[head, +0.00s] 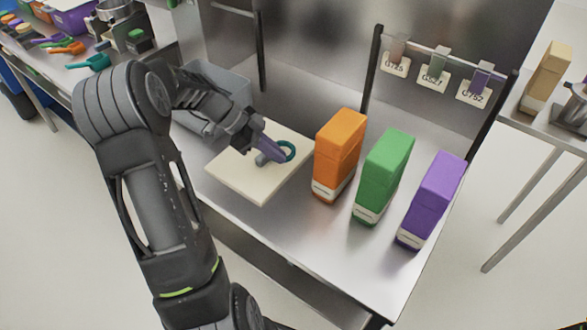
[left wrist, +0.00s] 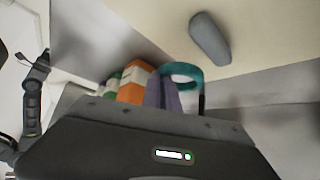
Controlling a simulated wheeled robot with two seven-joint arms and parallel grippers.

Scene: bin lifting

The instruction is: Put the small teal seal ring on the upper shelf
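The teal seal ring (head: 288,151) is at the fingertips of my left gripper (head: 274,149), just above a cream board on the bench. In the left wrist view the ring (left wrist: 185,72) sits at the tips of the close-together purple-grey fingers (left wrist: 163,94), which appear shut on it. A small grey rounded piece (left wrist: 210,38) lies on the board, partly behind the gripper in the head view. A dark jointed arm, probably my right one, shows at the left edge of the left wrist view; its fingers are too small to read. I cannot make out the upper shelf.
The cream board (head: 238,184) lies on the steel bench (head: 305,232). Orange (head: 340,145), green (head: 384,170) and purple (head: 433,195) boxes stand to its right. A grey bin (head: 221,86) is behind the arm. Labelled cards hang from a rail at the back. Another table is at the right.

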